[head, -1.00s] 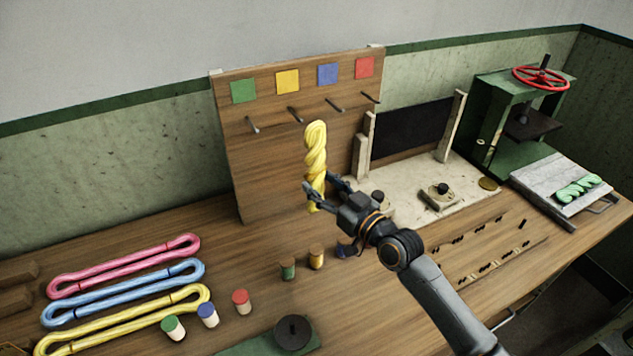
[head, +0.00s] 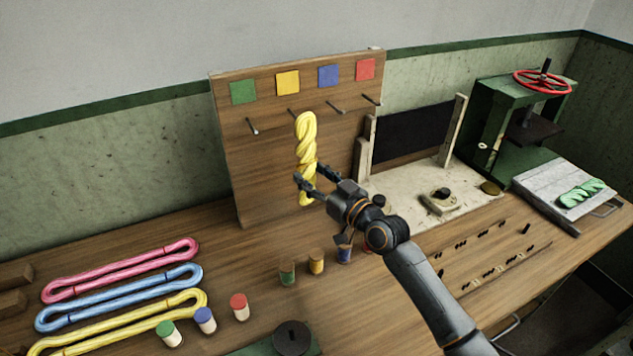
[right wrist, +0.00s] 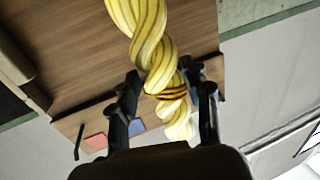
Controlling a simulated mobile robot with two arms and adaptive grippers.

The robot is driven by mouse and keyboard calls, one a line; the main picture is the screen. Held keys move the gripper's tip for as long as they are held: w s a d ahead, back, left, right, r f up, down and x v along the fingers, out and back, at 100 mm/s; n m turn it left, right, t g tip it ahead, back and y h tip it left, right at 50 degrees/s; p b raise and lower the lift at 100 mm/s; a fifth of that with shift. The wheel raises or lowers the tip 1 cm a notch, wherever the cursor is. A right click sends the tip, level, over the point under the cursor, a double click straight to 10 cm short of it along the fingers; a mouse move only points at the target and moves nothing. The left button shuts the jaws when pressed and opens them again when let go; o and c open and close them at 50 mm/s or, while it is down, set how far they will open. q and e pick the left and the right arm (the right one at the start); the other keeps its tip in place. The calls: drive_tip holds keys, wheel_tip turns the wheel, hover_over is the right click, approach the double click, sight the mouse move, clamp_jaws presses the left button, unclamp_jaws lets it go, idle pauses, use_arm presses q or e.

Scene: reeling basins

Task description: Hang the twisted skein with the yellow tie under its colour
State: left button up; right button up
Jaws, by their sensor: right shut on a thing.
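The yellow twisted skein (head: 306,135) stands upright in my right gripper (head: 309,184), in front of the peg board (head: 260,170). In the right wrist view the twisted skein (right wrist: 155,50) runs between both fingers of the right gripper (right wrist: 165,95), with a darker yellow band around it there. The board has green (head: 243,91), yellow (head: 288,82), blue (head: 329,75) and red (head: 365,69) squares with pegs below. The skein's top is near the peg under yellow (head: 292,111); whether it touches cannot be told. My left gripper is out of view.
Pink (head: 120,270), blue (head: 120,297) and yellow (head: 125,322) loose skeins lie at the left. Several small spools, including a red-topped one (head: 239,307), stand on the bench. A green press (head: 500,120) and a green skein (head: 580,192) are at the right.

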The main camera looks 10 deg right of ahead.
drive_tip(key=shift+w+a+f+b, duration=0.15)
drive_tip(key=shift+w+b, duration=0.3)
drive_tip(key=shift+w, duration=0.4)
drive_tip(key=shift+w+a+b, duration=0.15)
drive_tip(key=shift+w+b, duration=0.3)
drive_tip(key=shift+w, duration=0.35)
drive_tip(key=shift+w+a+f+b, duration=0.15)
drive_tip(key=shift+w+f+b, duration=0.05)
drive_tip(key=shift+w+b, duration=0.35)
drive_tip(key=shift+w+a+f+b, duration=0.1)
drive_tip(key=shift+w+f+b, duration=0.05)
drive_tip(key=shift+w+b, duration=0.45)
drive_tip(key=shift+w+a+f+b, duration=0.15)
drive_tip(key=shift+w+f+b, duration=0.05)
drive_tip(key=shift+w+b, duration=0.35)
drive_tip(key=shift+w, duration=0.1)
drive_tip(key=o, duration=1.3)
drive_tip(key=shift+c, duration=0.2)
drive_tip(key=v, duration=1.2)
